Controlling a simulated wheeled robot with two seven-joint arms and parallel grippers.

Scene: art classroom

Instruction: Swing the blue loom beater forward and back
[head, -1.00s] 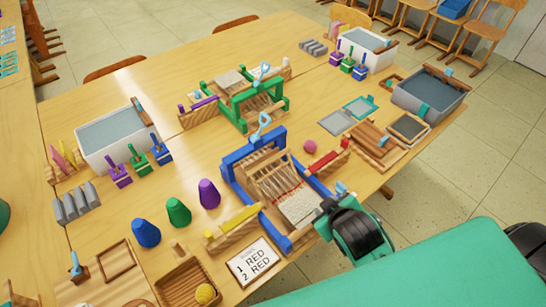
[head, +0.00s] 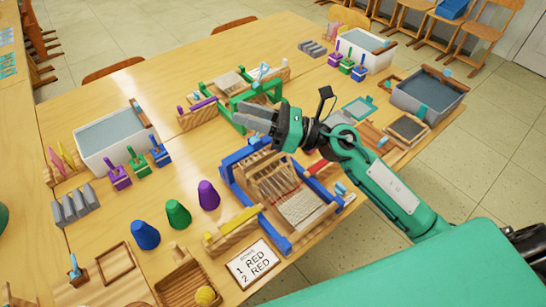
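The blue loom (head: 288,245) stands on the table with white weaving and red threads on its front part. Its upright blue beater (head: 236,159) spans the back of the loom; the right part of its top and its light-blue handle are mostly hidden by my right gripper. My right gripper (head: 242,116) is above and behind the beater, its grey fingers pointing left. I cannot tell whether the fingers are apart or closed, or whether they touch the handle. My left gripper is not in view.
A green loom (head: 236,100) stands just behind my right gripper. A card (head: 253,263), a yellow-topped wooden block (head: 232,228) and coloured cones (head: 178,212) are left of the blue loom.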

